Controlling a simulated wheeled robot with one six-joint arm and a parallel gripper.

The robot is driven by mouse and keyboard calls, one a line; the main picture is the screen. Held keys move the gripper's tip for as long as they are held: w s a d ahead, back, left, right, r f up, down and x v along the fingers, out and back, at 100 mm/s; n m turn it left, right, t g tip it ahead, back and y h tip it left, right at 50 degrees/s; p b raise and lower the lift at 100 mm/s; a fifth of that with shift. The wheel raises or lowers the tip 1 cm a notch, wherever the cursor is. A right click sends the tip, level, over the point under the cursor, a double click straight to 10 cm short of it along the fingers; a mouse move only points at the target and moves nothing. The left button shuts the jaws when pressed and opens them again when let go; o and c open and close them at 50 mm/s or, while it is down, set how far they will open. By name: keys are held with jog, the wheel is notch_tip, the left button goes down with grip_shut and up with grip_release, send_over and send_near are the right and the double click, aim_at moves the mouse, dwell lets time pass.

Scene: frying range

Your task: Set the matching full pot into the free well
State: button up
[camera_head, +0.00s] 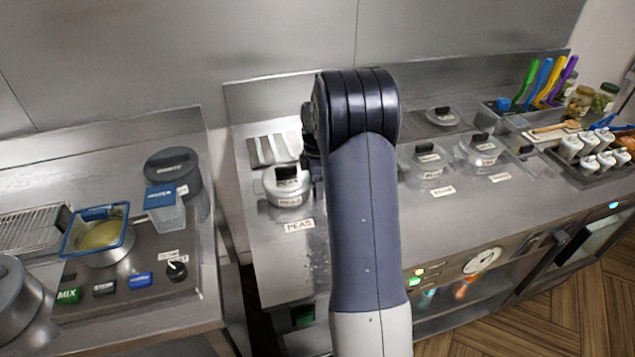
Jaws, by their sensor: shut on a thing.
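A round steel pot (288,192) with a black-handled lid and a PEAS label is at the left end of the middle counter. It stands upright just behind a PEAS tag (299,225) on the counter. My gripper (309,172) is at the pot's right side, mostly hidden behind my arm, and is shut on the pot. The fingertips are not clear. I cannot tell whether the pot is seated in a well or held just above one. More lidded pots (428,166) (484,150) sit right of my arm with tags in front.
A slotted steel piece (272,150) lies behind the PEAS pot. Another lidded pot (443,117) is at the back right. A tray of white bottles (597,158) stands far right. The left counter holds a blue-rimmed basket (100,232), a clear blue-topped container (164,210) and a dark pot (172,168).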

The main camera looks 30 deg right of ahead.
jog(key=shift+s+a+f+b, duration=0.1)
jog(key=shift+s+f+b, duration=0.1)
jog(key=shift+f, duration=0.2)
jog(key=shift+s+f+b, duration=0.1)
jog(key=shift+f+b, duration=0.05)
jog(key=shift+f, duration=0.25)
jog(key=o, duration=1.4)
jog(key=shift+w, duration=0.1)
jog(key=shift+f, duration=0.1)
jog(key=r, duration=1.2)
jog(key=shift+w+r+b, duration=0.3)
jog(key=shift+r+b, duration=0.05)
jog(key=shift+b, duration=0.05)
notch_tip(320, 180, down, 11)
jog(key=shift+s+f+p, duration=0.1)
jog(key=shift+s+p, duration=0.05)
jog(key=shift+p, duration=0.3)
